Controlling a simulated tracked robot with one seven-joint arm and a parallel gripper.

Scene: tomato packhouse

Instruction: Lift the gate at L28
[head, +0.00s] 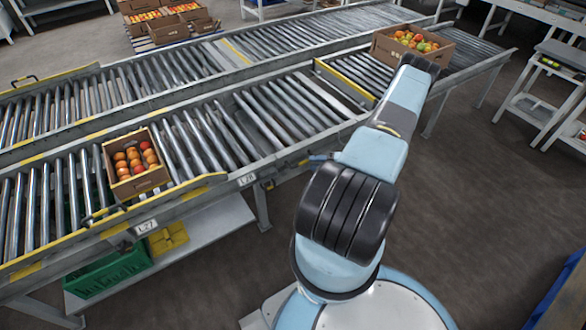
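A white label that seems to read L28 (246,180) is on the near side rail of the front roller conveyor, left of my arm. The roller section (285,110) beside it lies level with the conveyor and carries nothing. I cannot make out clearly which part is the gate or where its handle is. My blue and black arm rises from the lower middle and covers part of the rail to the right. My gripper is not clearly visible, so I cannot tell whether it touches anything.
A cardboard box of tomatoes (136,165) stands on the rollers near label L27 (146,226). Another tomato box (412,44) sits farther right. A green crate (108,273) and yellow item (168,238) lie below. Floor (480,160) right of my arm is open.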

